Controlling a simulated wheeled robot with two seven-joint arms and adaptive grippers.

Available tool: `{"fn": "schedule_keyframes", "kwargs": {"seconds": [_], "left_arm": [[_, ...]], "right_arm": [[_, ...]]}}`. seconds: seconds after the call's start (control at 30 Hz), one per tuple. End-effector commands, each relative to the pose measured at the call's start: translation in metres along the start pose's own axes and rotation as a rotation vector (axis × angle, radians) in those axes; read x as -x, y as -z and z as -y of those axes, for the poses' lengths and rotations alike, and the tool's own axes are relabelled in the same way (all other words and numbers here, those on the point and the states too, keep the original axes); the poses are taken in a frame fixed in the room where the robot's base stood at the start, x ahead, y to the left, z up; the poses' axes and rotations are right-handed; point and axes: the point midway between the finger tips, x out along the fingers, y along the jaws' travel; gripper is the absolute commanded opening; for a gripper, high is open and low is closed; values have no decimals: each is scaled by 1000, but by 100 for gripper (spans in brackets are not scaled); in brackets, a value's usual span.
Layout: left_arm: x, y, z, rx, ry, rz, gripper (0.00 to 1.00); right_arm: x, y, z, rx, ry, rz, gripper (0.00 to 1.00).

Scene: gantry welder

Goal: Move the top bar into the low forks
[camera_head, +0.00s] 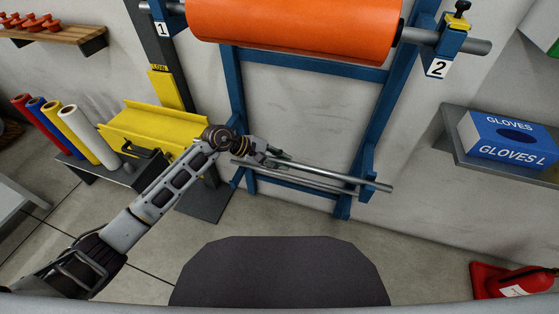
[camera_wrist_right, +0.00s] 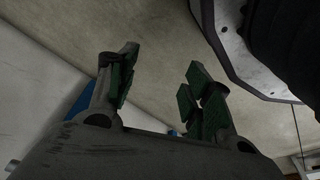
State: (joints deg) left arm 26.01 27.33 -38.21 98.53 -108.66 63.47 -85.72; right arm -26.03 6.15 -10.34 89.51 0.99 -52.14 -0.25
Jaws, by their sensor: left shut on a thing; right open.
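A blue frame (camera_head: 371,110) stands against the wall. Two slim metal bars run near its foot: one bar (camera_head: 335,177) whose end reaches right past the frame's right post, and a second bar (camera_head: 300,187) just below it. My left gripper (camera_head: 276,158) is shut on the upper of these bars near its left part. A blue low fork (camera_head: 367,185) shows at the right post; the bar passes at it, but I cannot tell whether it is seated. The left low fork is largely hidden by my arm. My right gripper (camera_wrist_right: 160,88) is open and empty in the right wrist view.
An orange roll (camera_head: 295,28) sits on a thick bar high across the frame, between brackets marked 1 and 2. A yellow trough (camera_head: 150,125) and colored rolls (camera_head: 75,135) stand left.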

Motion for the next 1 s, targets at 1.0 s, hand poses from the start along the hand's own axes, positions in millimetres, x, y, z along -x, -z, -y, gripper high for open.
{"fn": "schedule_keyframes", "kwargs": {"seconds": [1.0], "left_arm": [[-3, 2, 2, -1, -3, 1, 0]], "right_arm": [[15, 13, 4, 0, 7, -2, 50]]}}
